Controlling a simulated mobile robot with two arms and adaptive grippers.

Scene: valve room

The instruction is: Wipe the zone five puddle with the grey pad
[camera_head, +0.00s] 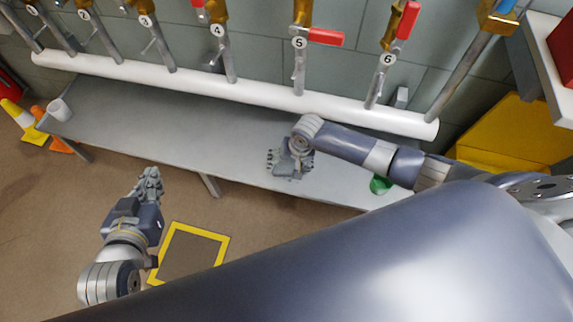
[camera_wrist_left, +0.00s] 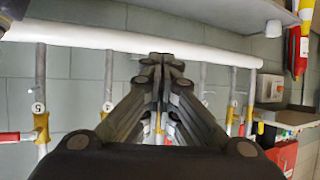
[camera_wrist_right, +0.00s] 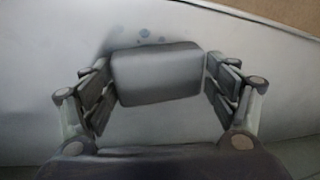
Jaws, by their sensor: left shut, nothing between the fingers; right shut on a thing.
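My right gripper (camera_head: 290,163) is low over the grey bench, below the pipe marked 5 (camera_head: 298,43). In the right wrist view it is shut on the grey pad (camera_wrist_right: 157,75), with one finger on each side. The pad appears to be at the bench surface; exact contact cannot be told. A few small bluish spots (camera_wrist_right: 145,36), seemingly the puddle, show just beyond the pad's far edge. The rest of it may be hidden under the pad. My left gripper (camera_head: 151,178) is shut and empty, out in front of the bench; its closed fingers show in the left wrist view (camera_wrist_left: 160,62).
The bench (camera_head: 190,135) runs under a white horizontal pipe (camera_head: 240,92) with several numbered vertical pipes. A white cup (camera_head: 59,109) stands at the bench's left end. A green object (camera_head: 380,184) is right of my right gripper. A yellow-edged floor square (camera_head: 190,252) lies below.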

